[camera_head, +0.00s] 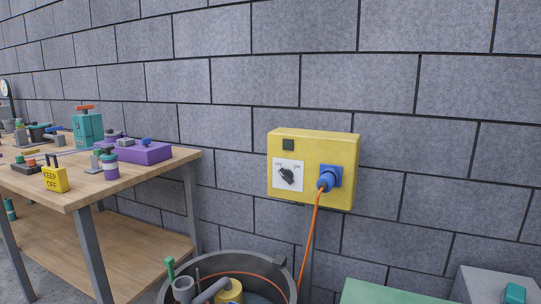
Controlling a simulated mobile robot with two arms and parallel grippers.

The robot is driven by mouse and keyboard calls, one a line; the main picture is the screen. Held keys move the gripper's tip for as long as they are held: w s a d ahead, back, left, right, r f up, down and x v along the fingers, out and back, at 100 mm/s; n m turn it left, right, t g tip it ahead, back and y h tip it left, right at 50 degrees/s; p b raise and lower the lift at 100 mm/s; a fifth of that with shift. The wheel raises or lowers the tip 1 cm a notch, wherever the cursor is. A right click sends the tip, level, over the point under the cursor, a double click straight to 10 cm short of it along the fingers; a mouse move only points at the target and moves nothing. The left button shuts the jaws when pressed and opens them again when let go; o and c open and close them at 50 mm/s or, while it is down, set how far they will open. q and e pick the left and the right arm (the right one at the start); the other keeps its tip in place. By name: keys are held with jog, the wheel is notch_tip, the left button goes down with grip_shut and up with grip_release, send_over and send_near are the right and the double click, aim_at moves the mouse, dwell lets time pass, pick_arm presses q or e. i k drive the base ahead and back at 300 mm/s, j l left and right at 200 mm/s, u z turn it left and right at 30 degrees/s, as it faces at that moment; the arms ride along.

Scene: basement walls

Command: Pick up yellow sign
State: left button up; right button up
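A small yellow sign (55,179) with the dark words "KEEP OFF" stands near the front edge of the wooden workbench at the left. Two dark prongs or posts rise from its top. Neither of my grippers shows in the head view.
The workbench (150,176) also holds a purple box (141,152), a teal device with an orange handle (88,128), a teal and purple bottle (109,164) and other tools. A yellow switch box (341,145) has an orange cable (310,236).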

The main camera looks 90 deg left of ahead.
aim_at(55, 177)
jog(key=u, duration=4.05)
jog(key=j, duration=0.1)
